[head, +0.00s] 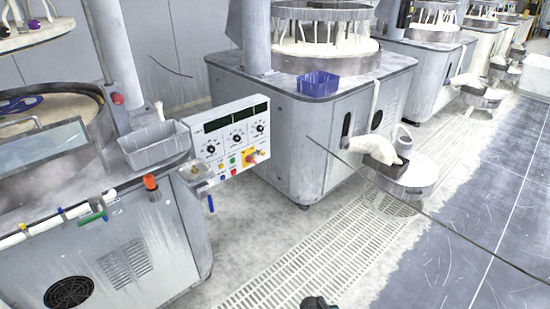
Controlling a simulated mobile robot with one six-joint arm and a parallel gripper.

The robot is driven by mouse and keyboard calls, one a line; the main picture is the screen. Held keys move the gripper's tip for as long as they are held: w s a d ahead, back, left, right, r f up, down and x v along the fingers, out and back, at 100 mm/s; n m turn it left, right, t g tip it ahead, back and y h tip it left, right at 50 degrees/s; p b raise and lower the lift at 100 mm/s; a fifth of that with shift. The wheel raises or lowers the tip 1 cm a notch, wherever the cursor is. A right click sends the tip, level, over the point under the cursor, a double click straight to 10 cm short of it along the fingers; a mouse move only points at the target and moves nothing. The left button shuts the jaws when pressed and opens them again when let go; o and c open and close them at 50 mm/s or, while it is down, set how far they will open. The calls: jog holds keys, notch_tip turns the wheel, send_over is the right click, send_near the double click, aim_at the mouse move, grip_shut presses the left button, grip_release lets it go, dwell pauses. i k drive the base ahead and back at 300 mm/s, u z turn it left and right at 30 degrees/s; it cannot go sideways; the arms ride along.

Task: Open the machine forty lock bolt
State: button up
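No part that I can clearly tell as a lock bolt shows, and no machine number is readable. The nearest polishing machine (165,245) stands at the left, with a white control panel (232,140) on its right side. A small brass-coloured fitting (196,171) sits by the panel's left edge, with a blue handle (210,203) below it. An orange knob (150,182) stands on the machine's front corner, and a green-handled valve (92,216) is on the white pipe. A small dark piece at the bottom edge may be part of my arm; my gripper cannot be made out.
A grey bin (155,145) sits on the near machine. A second machine (300,135) stands behind, with a blue bin (319,84) on top and a round tray (418,174) jutting out. Floor grating (300,265) runs alongside; the dark floor (470,240) at right is mostly clear.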

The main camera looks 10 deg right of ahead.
aim_at(262, 152)
jog(key=k, duration=0.35)
jog(key=u, duration=0.15)
jog(key=i, duration=0.9)
jog(key=u, duration=4.35)
jog(key=i, duration=0.1)
jog(key=z, duration=2.75)
